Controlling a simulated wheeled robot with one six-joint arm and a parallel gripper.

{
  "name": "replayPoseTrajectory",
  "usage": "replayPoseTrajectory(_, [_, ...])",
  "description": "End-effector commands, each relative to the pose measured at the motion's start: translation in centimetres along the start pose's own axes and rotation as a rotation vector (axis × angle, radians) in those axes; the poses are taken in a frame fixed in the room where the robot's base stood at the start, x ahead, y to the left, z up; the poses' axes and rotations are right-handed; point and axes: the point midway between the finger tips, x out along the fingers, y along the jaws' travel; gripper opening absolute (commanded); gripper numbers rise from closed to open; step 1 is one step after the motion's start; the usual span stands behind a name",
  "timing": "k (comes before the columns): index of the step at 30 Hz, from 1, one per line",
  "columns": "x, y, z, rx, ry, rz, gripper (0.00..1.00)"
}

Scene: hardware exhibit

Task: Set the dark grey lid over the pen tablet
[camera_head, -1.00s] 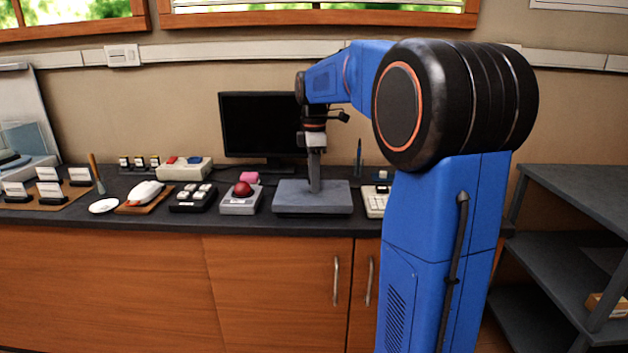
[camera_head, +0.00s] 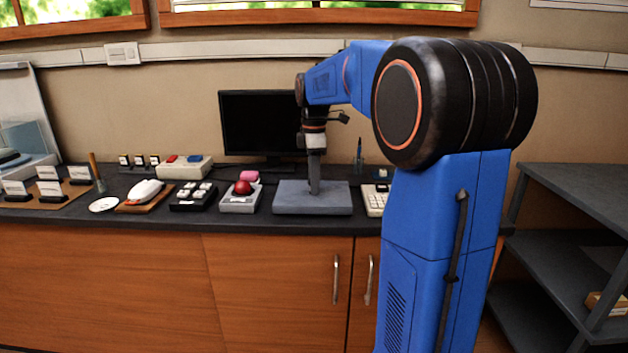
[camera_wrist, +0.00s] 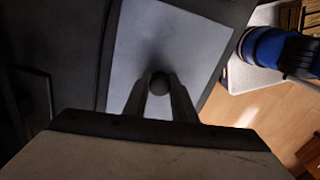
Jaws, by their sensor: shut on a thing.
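The dark grey lid (camera_head: 330,200) is a flat box shape low over the black counter, in front of the monitor. My gripper (camera_head: 315,182) comes down on it from above, fingers shut on the round dark knob at its middle. In the wrist view the fingers (camera_wrist: 160,85) close on both sides of the knob, and the lid's flat top (camera_wrist: 205,45) spreads around it. The lid looks level. The pen tablet is not visible in either view. I cannot tell whether it is beneath the lid or whether the lid touches the counter.
A keypad (camera_head: 376,200) is close on the right. The black monitor (camera_head: 260,122) stands behind.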

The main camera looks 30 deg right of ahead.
Motion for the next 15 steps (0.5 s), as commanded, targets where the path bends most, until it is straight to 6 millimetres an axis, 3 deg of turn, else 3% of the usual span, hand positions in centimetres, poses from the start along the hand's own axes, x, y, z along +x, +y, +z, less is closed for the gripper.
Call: replayPoseTrajectory(15, [0.65,-0.01,0.00,0.000,0.000,0.000,0.00])
